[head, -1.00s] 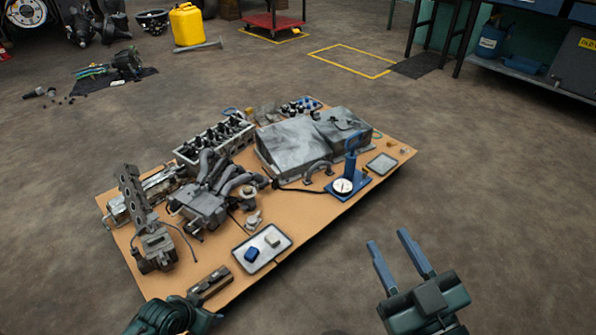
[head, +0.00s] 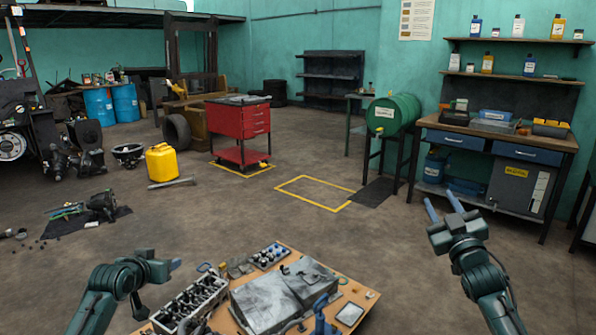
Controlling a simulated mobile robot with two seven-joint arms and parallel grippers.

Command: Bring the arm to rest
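My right gripper (head: 444,208) is raised at the right in the head view, over bare floor. Its two fingers are apart with nothing between them. My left gripper (head: 174,266) is at the lower left, beside the board's far left corner in the picture. Its fingers are seen edge-on, so its opening cannot be told. The brown board (head: 362,286) with engine parts lies at the bottom, partly cut off by the frame. A grey metal cover (head: 270,305) and a cylinder head (head: 190,302) lie on it.
A red tool cart (head: 240,122) stands beyond a yellow-marked floor square (head: 315,191). A workbench (head: 495,140) and a green drum (head: 394,113) stand at the right. A yellow canister (head: 162,163) stands at the left. The middle floor is clear.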

